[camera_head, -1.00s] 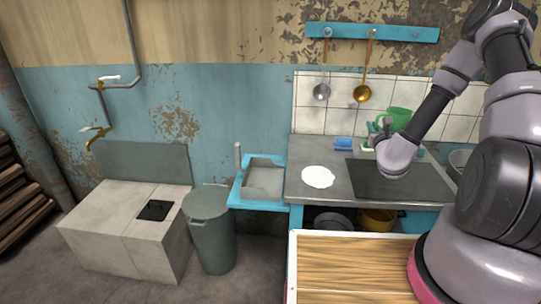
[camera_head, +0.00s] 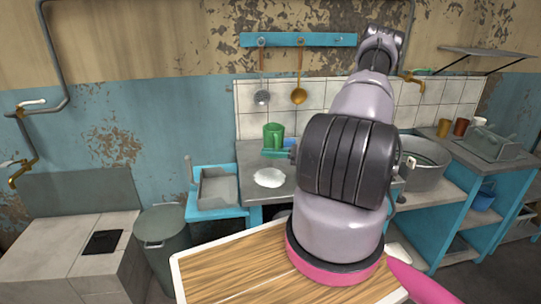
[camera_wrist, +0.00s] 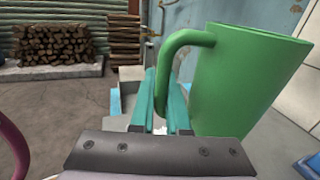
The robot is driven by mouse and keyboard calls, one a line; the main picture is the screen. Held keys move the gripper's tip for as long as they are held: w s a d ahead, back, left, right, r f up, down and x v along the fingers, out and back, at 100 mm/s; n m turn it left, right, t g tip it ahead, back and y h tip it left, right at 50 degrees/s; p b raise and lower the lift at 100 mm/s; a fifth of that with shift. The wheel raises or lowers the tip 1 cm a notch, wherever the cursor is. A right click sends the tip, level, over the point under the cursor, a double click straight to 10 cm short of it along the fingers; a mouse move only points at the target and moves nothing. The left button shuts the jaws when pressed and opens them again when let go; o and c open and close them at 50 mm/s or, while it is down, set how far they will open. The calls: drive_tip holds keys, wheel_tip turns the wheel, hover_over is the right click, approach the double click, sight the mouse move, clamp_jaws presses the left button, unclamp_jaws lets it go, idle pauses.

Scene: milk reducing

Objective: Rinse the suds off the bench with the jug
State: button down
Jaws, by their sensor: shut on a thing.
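The green jug (camera_head: 273,136) is at the back of the bench, behind the suds in the head view, and looks about upright. In the wrist view the jug (camera_wrist: 250,80) fills the right side, with its handle at my gripper (camera_wrist: 161,76). My gripper's teal fingers are shut on the handle. In the head view my arm hides most of the gripper. The suds are a white patch (camera_head: 270,178) on the left part of the grey bench (camera_head: 250,155). I cannot tell how high the jug is above the bench, and its inside is hidden.
A blue-framed sink (camera_head: 218,188) adjoins the bench on the left, with a lidded bin (camera_head: 162,232) beyond it. A blue object (camera_head: 289,142) is by the tiled wall. A large metal pot (camera_head: 425,165) stands to the right. A skimmer and ladle (camera_head: 299,95) hang above.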

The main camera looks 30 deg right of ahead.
drive_tip(key=shift+s+d+f, duration=0.1)
drive_tip(key=shift+s+f, duration=0.05)
drive_tip(key=shift+f, duration=0.6)
drive_tip(key=shift+s+d+f, duration=0.1)
drive_tip(key=shift+d+f, duration=0.05)
drive_tip(key=shift+f, duration=0.65)
drive_tip(key=shift+s+d+f, duration=0.1)
drive_tip(key=shift+s+f, duration=0.05)
drive_tip(key=shift+f, duration=0.6)
drive_tip(key=shift+w+d+f+n+g+h, duration=0.2)
drive_tip(key=shift+d+n+g+h, duration=0.4)
drive_tip(key=shift+d+n+h, duration=0.25)
drive_tip(key=h, duration=0.1)
drive_tip(key=d+f+n, duration=0.1)
drive_tip(key=d+n+h, duration=0.1)
drive_tip(key=shift+w+d+f+n+g+h, duration=0.15)
drive_tip(key=shift+w+f+n+g+h, duration=0.1)
drive_tip(key=shift+g+h, duration=0.1)
drive_tip(key=d+h, duration=0.1)
drive_tip(key=d+f+n+h, duration=0.1)
drive_tip(key=shift+w+f+n+h, duration=0.1)
drive_tip(key=shift+w+n+h, duration=0.1)
drive_tip(key=shift+n+h, duration=0.1)
drive_tip(key=shift+w+d+f+n+h, duration=0.15)
drive_tip(key=shift+d+f+n+h, duration=0.4)
drive_tip(key=shift+h, duration=0.55)
drive_tip(key=shift+d, duration=0.15)
